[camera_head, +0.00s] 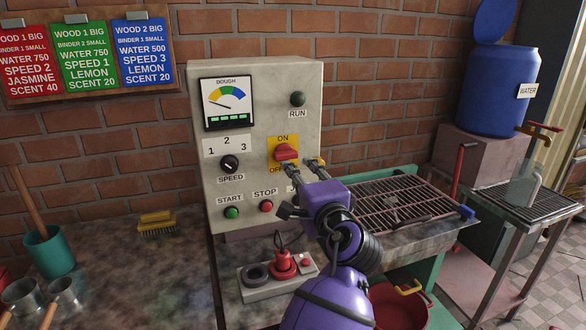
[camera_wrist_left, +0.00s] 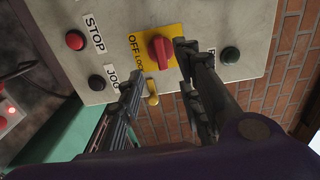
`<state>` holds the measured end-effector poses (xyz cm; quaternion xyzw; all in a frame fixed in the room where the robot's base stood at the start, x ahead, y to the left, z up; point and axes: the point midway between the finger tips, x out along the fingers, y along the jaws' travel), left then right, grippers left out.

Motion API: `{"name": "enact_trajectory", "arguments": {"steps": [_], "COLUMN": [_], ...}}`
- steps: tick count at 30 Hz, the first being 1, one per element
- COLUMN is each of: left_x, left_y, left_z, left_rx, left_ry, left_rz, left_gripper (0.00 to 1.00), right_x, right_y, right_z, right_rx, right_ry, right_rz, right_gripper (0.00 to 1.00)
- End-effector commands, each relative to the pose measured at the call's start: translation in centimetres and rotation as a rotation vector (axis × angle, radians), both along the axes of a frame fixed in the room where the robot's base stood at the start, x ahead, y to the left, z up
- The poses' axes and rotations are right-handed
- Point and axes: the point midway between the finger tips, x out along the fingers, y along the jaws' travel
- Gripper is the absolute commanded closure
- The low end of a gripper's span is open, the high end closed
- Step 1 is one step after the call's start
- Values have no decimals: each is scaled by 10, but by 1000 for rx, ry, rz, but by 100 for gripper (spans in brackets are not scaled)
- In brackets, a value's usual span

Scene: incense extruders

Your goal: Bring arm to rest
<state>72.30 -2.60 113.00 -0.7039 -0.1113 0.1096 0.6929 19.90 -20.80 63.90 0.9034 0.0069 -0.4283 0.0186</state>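My left gripper (camera_head: 305,168) is in front of the control box, just below and right of the red ON/OFF switch (camera_head: 286,153). In the left wrist view its two fingers (camera_wrist_left: 160,62) are spread with nothing between them. One fingertip is close to the red switch (camera_wrist_left: 160,48); I cannot tell whether it touches. A yellow latch (camera_wrist_left: 152,94) shows between the fingers, farther back. My purple left arm comes up from the bottom of the head view. My right gripper is not in view.
The control box (camera_head: 262,90) carries a dough gauge, speed knob (camera_head: 230,164) and several buttons. Right of it lies a wire rack (camera_head: 385,203). A small pendant with a red part (camera_head: 283,264) sits below the box. A blue water barrel (camera_head: 500,90) stands at right, a teal cup (camera_head: 48,252) at left.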

Motion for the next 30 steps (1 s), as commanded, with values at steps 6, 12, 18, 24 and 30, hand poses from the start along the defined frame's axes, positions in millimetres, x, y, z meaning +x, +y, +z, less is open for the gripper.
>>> {"name": "enact_trajectory", "arguments": {"steps": [6,12,18,24,30], "left_x": [-13,-13,-10,-5,-20], "left_y": [-3,-3,-11,-38,-20], "left_z": [0,0,2,-3,-75], "left_rx": [-1,0,-72,-401,-724], "left_ry": [0,0,-30,-82,-20], "left_rz": [2,1,-31,-217,-303], "left_gripper": [67,67,67,67,67], "right_x": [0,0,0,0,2], "right_y": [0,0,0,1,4], "right_z": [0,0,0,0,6], "right_rx": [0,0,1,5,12], "right_ry": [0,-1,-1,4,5], "right_rz": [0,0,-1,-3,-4], "right_gripper": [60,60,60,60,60]}}
